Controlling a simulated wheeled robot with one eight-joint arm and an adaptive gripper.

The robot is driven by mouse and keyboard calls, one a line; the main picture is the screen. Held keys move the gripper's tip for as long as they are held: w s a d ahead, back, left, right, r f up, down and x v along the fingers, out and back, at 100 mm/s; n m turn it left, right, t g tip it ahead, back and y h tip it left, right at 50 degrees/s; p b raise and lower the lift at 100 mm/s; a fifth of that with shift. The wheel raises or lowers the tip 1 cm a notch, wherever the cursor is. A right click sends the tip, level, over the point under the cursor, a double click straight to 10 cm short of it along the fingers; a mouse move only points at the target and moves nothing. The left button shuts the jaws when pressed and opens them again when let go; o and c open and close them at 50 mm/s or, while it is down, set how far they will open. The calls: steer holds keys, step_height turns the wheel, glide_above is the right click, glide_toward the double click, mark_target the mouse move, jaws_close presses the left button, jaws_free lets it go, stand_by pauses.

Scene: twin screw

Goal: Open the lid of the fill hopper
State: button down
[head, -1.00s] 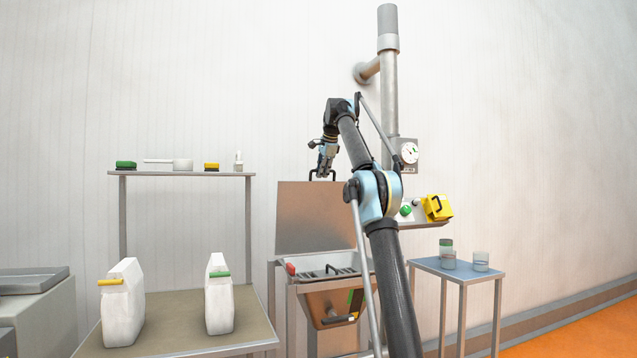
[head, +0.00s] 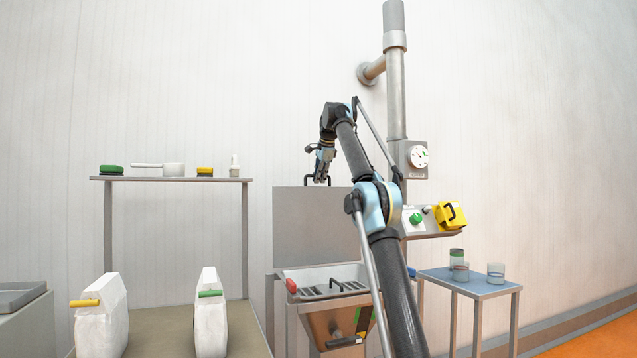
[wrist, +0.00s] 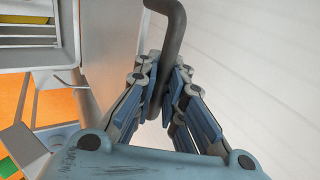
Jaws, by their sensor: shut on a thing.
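The fill hopper (head: 325,313) stands in the middle of the head view, with its grated opening (head: 335,289) uncovered. Its grey lid (head: 312,232) stands raised, about upright, behind the opening. My gripper (head: 321,180) is at the lid's top edge. In the wrist view, my gripper (wrist: 163,92) is shut on the dark bar of the lid handle (wrist: 172,40). The handle also shows in the head view (head: 308,181). The lid's face (wrist: 107,40) shows to the left in the wrist view.
To the right are a control box with a green knob (head: 416,219), a yellow box (head: 450,214) and a small table (head: 490,283) with beakers. To the left are a shelf (head: 170,179) with small items and a table with two white bags (head: 102,318). The wall (head: 270,90) is behind.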

steer(key=shift+a, duration=0.1)
